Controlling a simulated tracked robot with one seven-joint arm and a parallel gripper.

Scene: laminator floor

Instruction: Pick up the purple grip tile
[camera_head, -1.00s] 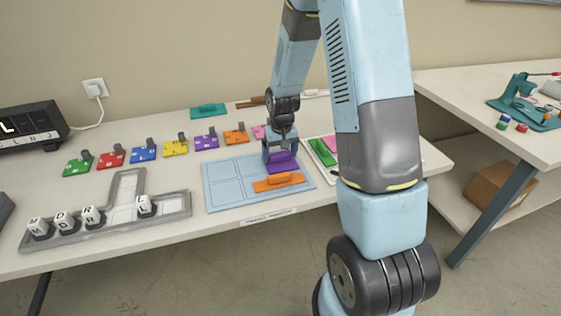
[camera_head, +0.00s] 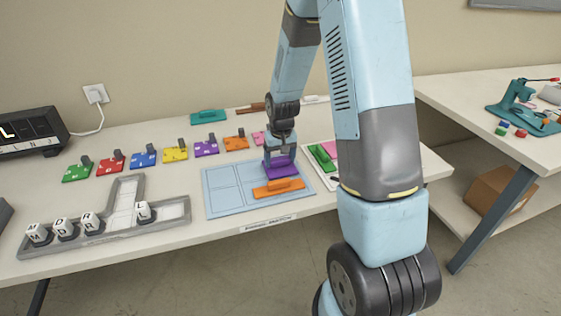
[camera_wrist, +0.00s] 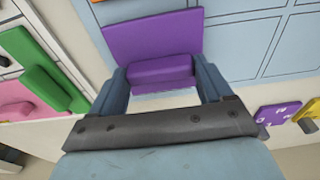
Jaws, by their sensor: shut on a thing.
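The purple grip tile (camera_head: 278,168) is a flat purple plate with a raised purple grip bar. It is at the upper right part of the light blue panel (camera_head: 222,201), behind the orange grip tile (camera_head: 278,187). My gripper (camera_head: 279,158) is over it from above. In the wrist view my gripper (camera_wrist: 165,75) has a finger at each end of the bar of the purple grip tile (camera_wrist: 152,34), shut on it. Whether the tile touches the panel I cannot tell.
A white tray (camera_head: 326,181) with a green grip tile (camera_head: 322,157) and a pink one lies right of the panel. Several coloured tiles with dark clips stand in a row behind. A grey T-shaped holder (camera_head: 115,224) with lettered blocks is at left.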

